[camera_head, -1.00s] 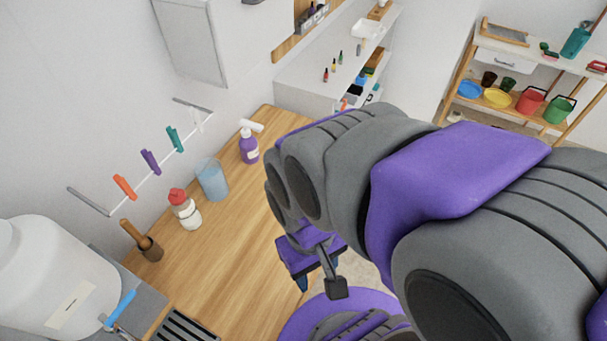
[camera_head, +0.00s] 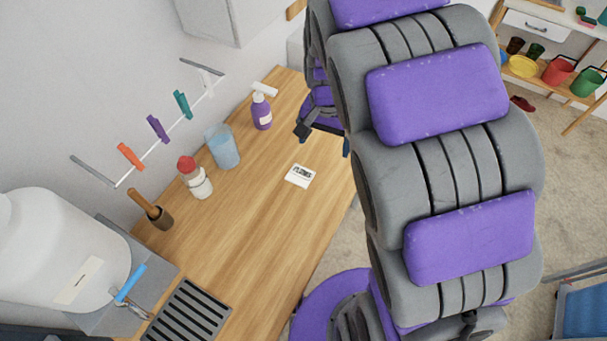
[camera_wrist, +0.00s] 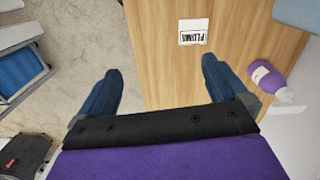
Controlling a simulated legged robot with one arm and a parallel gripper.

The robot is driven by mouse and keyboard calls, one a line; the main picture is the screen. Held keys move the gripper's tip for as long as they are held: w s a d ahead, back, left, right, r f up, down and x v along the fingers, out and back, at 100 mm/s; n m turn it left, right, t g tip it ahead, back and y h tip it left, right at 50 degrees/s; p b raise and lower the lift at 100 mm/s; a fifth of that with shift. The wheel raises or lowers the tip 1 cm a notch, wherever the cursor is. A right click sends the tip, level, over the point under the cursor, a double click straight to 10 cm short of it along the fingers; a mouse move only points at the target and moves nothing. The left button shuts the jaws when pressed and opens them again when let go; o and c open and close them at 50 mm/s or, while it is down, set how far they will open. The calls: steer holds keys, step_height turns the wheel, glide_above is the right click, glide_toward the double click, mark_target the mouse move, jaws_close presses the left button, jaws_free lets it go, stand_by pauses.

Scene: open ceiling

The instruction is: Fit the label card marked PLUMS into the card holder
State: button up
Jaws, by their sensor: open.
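The white label card marked PLUMS (camera_head: 300,175) lies on the wooden counter, near its open edge. It also shows in the wrist view (camera_wrist: 193,32), at the top, ahead of my fingers and clear of them. My gripper (camera_wrist: 162,68) is open and empty, with its two blue fingers spread wide. In the head view my gripper is partly visible beyond the card, and my arm hides much of it. I cannot pick out the card holder for certain in either view.
A large white dispenser (camera_head: 60,250) is at left. The counter around the card is clear.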

steer(key=m, duration=0.1)
glide_above(300, 175)
step_height(300, 175, down, 5)
steer(key=f+b, duration=0.1)
steer(key=f, duration=0.3)
steer(key=f+b, duration=0.1)
steer(key=f, duration=0.3)
steer(key=f+b, duration=0.1)
steer(key=f, duration=0.3)
steer(key=shift+w+a, duration=0.2)
steer(key=shift+w, duration=0.15)
steer(key=shift+s+d+f, duration=0.1)
steer(key=shift+d+f, duration=0.4)
steer(key=shift+f, duration=0.2)
steer(key=f, duration=0.1)
steer(key=f+b, duration=0.1)
steer(key=f, duration=0.1)
steer(key=f+b, duration=0.1)
steer(key=shift+s+a+f, duration=0.25)
steer(key=shift+a, duration=0.05)
steer(key=shift+a+f, duration=0.1)
steer(key=shift+a, duration=0.05)
steer(key=shift+d, duration=0.2)
steer(key=c, duration=0.4)
steer(key=shift+a, duration=0.1)
steer(key=c, duration=0.6)
steer(key=shift+c, duration=0.2)
